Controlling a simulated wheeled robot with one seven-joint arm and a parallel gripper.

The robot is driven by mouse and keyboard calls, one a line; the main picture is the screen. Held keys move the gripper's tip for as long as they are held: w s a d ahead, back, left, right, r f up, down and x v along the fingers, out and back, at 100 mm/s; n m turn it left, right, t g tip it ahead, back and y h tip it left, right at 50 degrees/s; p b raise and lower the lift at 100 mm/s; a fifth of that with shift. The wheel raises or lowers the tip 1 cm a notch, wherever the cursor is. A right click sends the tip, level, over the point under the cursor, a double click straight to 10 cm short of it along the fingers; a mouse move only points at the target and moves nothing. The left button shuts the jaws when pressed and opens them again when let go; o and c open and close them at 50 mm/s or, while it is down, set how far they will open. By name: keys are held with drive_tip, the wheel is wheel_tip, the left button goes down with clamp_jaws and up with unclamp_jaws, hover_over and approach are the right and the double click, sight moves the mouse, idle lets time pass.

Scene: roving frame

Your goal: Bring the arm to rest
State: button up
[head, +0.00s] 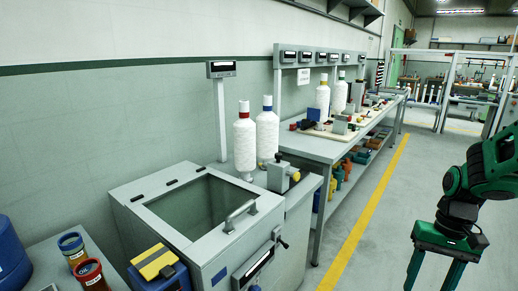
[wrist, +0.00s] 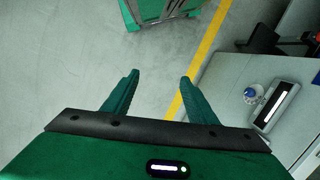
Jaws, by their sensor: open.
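My gripper (head: 430,282) hangs from my green and black arm at the right of the head view, its fingers pointing down. In the wrist view its two green fingers (wrist: 158,82) stand well apart with nothing between them. Bare grey floor shows beyond the fingertips. My gripper is clear of the machine and the bench, over the aisle.
A grey machine with an open basin (head: 205,205) stands left of centre. A long workbench (head: 318,148) with thread cones runs behind it along the wall. A yellow floor line (head: 372,205) edges the aisle. A blue drum (head: 10,258) stands at far left.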

drive_tip(key=s+d+r+m+t+h, duration=0.1)
drive_tip(key=s+r, duration=0.5)
drive_tip(key=s, duration=0.7)
drive_tip(key=shift+s+d+r+m, duration=0.2)
drive_tip(key=shift+s+d+m, duration=0.1)
drive_tip(key=shift+m, duration=0.2)
drive_tip(key=shift+w+f, duration=0.25)
drive_tip(key=shift+w, duration=0.35)
drive_tip(key=shift+c, duration=0.4)
